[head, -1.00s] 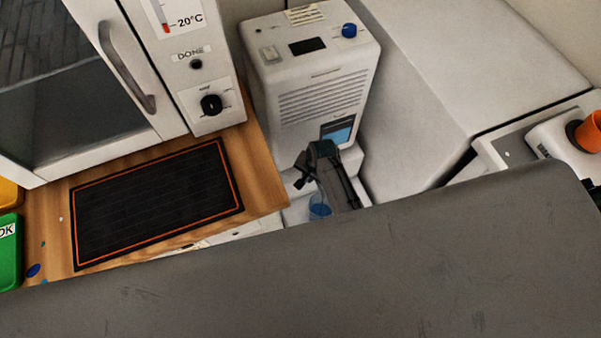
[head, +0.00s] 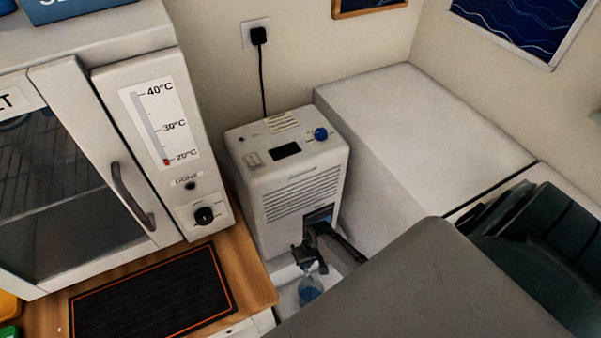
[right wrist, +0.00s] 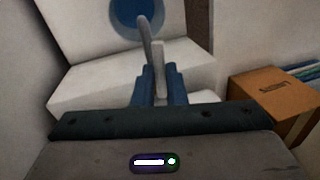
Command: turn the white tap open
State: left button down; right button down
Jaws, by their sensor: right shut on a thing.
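No white tap can be made out in either view. My right gripper (head: 312,266) is low in front of the white dehumidifier (head: 292,185), pointing down. In the right wrist view its blue fingers (right wrist: 159,80) are shut on a pale grey handle (right wrist: 157,62). The handle curves up to a round, blue-looking cup (right wrist: 123,14). The cup also shows in the head view (head: 311,291), just below the fingers. It is small there, and its contents are unclear. My left gripper is not in view.
A white oven-like cabinet (head: 185,75) with a black knob (head: 204,215) stands at left. A black mat (head: 150,298) lies on the wooden counter before it. A large white block (head: 420,120) stands right of the dehumidifier. A cardboard box (right wrist: 270,108) shows at right in the wrist view.

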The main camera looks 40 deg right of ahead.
jog(key=shift+d+n, duration=0.25)
jog(key=shift+n, duration=0.25)
jog(key=c, duration=1.5)
grip_release()
jog(key=r, duration=0.3)
jog(key=d+r, duration=0.1)
jog(key=r, duration=0.3)
jog(key=d+r, duration=0.1)
jog(key=r, duration=0.2)
jog(key=shift+s+d+r, duration=0.1)
jog(key=shift+s+r, duration=0.05)
jog(key=shift+r, duration=0.1)
